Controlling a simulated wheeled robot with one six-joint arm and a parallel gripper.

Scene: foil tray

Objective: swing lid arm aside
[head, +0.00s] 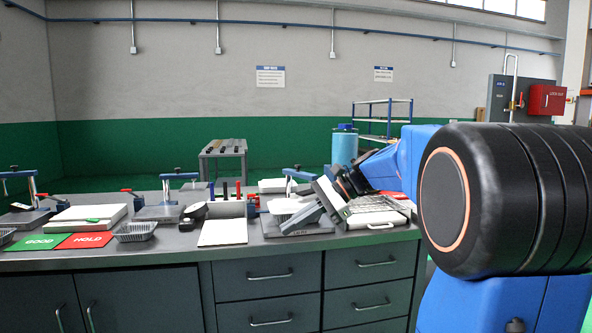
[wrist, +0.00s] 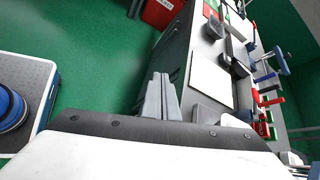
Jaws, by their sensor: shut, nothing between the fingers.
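A fixture with a grey base (head: 268,229) stands on the bench in the head view. A white post with a blue top arm (head: 297,173) rises behind it; I cannot tell for sure that this is the lid arm. A pale tray (head: 281,206) sits on the base, partly hidden by my gripper. My gripper (head: 298,219) reaches in from the right, low over the front of the base; contact cannot be told. In the wrist view its fingers (wrist: 160,97) are together and empty, seen against the green floor and the dark bench front.
A white board (head: 223,232) lies left of the fixture, with upright red and blue pieces behind it. Further left are a wire-like tray (head: 135,232), green and red mats (head: 85,240) and similar posted fixtures (head: 160,212).

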